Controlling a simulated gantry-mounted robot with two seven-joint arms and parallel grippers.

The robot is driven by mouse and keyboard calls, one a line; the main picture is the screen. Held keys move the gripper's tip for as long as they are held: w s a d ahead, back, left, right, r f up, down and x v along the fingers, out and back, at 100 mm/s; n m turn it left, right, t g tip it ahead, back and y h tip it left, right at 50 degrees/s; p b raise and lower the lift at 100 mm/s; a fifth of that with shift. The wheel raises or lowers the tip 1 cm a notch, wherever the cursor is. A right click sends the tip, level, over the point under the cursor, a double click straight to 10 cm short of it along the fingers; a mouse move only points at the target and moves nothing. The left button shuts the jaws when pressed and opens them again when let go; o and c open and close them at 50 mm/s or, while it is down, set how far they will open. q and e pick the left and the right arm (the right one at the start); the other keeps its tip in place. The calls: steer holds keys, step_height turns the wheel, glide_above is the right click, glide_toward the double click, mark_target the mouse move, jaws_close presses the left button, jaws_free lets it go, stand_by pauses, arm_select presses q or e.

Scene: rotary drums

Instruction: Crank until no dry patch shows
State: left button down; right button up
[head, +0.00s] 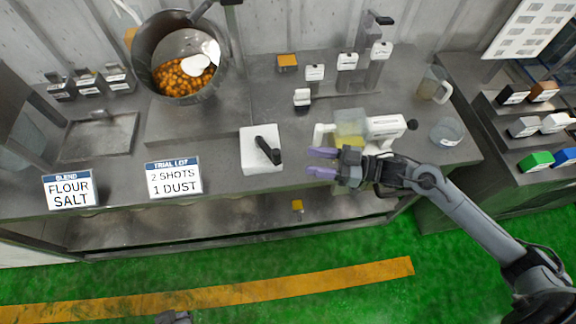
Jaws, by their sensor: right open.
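A grey metal drum (147,47), tilted with its mouth toward me, stands at the back left of the bench. Inside it lie many orange-brown pieces (180,80) with a white rounded shape (207,50) above them at the right. I cannot tell whether any piece is dry. A white box (258,160) with a black crank handle (267,150) stands at the bench's front middle. My right gripper (321,162), with purple fingertips, is open and empty, right of the crank and apart from it.
A white dispenser (386,127) with a clear hopper stands just behind my right gripper. Signs (174,179) stand along the front edge. A jug (432,84) and a clear cup (446,132) are at right. Small labelled blocks (315,73) stand at the back.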

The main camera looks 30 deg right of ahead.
mark_target(276, 151)
arm_select(q)
step_height(276, 151, down, 6)
steer(key=b, duration=0.4)
steer(key=shift+a, duration=0.2)
arm_select(e)
steer(key=shift+n, duration=0.5)
steer(key=w+a, duration=0.2)
steer(key=w+a+f, duration=0.1)
steer(key=w+a, duration=0.2)
steer(key=w+a+f, duration=0.1)
steer(key=w+a, duration=0.2)
steer(key=shift+w+f, duration=0.1)
steer(key=shift+w, duration=0.05)
arm_select(q)
steer(key=shift+w, duration=0.1)
arm_select(e)
steer(key=c, duration=0.9)
arm_select(q)
steer(key=shift+a, duration=0.1)
arm_select(e)
jaws_close()
steer(key=shift+d, duration=0.1)
